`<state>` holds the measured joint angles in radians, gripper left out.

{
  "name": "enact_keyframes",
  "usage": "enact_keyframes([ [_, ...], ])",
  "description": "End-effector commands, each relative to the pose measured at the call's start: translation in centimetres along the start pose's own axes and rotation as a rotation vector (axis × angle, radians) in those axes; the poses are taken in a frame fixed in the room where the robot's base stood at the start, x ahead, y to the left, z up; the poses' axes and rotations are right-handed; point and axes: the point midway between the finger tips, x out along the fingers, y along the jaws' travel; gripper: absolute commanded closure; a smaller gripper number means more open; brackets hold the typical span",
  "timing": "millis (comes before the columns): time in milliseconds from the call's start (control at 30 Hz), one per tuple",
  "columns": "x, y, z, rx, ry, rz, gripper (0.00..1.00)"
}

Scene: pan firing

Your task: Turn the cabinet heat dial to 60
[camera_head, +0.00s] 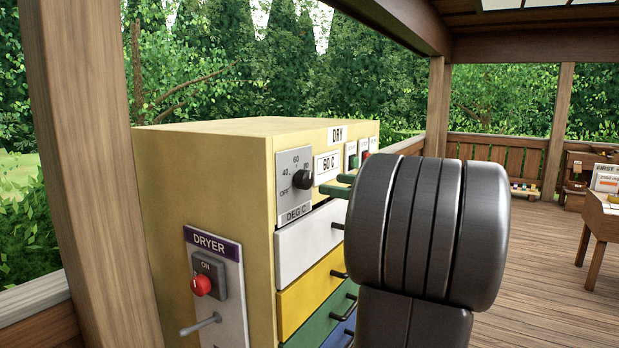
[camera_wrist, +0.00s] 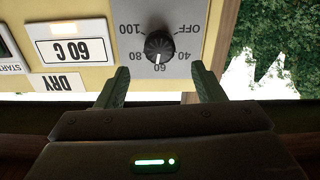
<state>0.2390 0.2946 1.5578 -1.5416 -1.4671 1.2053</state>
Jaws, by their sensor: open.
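The black heat dial (camera_head: 302,179) sits on a grey plate marked OFF, 40, 60, 80 and more, on the front of the cream cabinet (camera_head: 205,185). In the wrist view, which is upside down, the dial (camera_wrist: 160,46) has its white pointer mark facing about the 60. My gripper (camera_wrist: 160,75) is open and empty there, its green fingers spread wider than the dial, with the dial visible beyond them. In the head view the green fingers of my gripper (camera_head: 341,185) show to the right of the dial, apart from it; my dark arm hides part of the cabinet front.
A card reading 60 C (camera_head: 327,166) is beside the dial, under a DRY label (camera_head: 337,135). Below are white, yellow, green and blue drawers with handles. A DRYER panel (camera_head: 213,285) with a red knob and lever is on the cabinet side. A wooden post (camera_head: 85,150) stands at left.

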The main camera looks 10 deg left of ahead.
Motion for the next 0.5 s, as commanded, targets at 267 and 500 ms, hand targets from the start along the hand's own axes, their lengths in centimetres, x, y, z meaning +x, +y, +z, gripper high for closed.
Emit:
enact_keyframes([
  [267, 5.1, 0.0, -0.1, 0.000, 0.000, -0.003, 0.38],
  [500, 7.4, 0.0, -0.1, 0.000, 0.001, 0.000, 0.38],
])
